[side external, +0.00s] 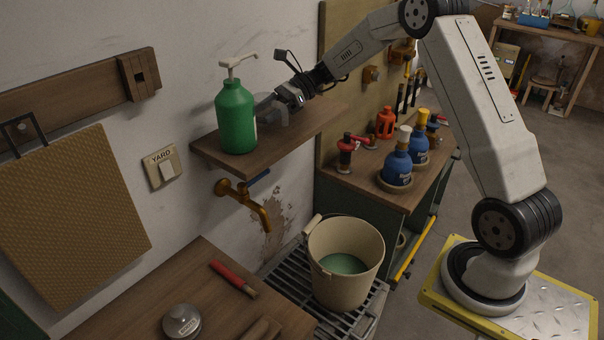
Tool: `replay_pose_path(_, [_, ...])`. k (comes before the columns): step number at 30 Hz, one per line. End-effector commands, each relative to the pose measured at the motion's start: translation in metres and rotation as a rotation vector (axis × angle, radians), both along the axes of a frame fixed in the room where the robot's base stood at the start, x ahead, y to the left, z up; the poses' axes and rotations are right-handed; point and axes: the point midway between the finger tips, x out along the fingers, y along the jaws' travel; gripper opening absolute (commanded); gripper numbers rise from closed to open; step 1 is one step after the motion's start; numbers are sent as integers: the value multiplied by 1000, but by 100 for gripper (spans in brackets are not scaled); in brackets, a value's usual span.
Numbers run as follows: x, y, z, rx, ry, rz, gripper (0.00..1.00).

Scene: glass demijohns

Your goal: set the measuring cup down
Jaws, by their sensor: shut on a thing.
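My gripper (284,99) is over the wooden wall shelf, just right of a green pump bottle. It is shut on a clear, greyish vessel (271,111), which looks like the measuring cup. The cup is partly hidden behind the bottle and by my gripper's fingers. I cannot tell whether its base touches the shelf (290,135) or hangs slightly above it.
The green pump bottle (236,118) stands upright at the shelf's left end, close to the cup. A brass tap (245,199) sticks out below. A beige bucket (345,262) with green liquid stands on a metal grate. Blue bottles (398,168) stand on the cabinet at right.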

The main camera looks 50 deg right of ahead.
Motion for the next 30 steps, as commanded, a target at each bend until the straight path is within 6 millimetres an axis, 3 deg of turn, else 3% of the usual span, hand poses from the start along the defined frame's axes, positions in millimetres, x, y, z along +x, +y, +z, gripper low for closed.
replay_pose_path(6, [-1,0,-19,-1,1,0,6])
replay_pose_path(22, [-1,0,-25,0,2,-1,6])
replay_pose_path(23, [-1,0,-25,-1,1,0,82])
replay_pose_path(24, [-1,0,-24,-1,1,0,95])
replay_pose_path(25, [-1,0,-24,-1,1,0,100])
replay_pose_path(30, [-1,0,-24,-1,1,0,100])
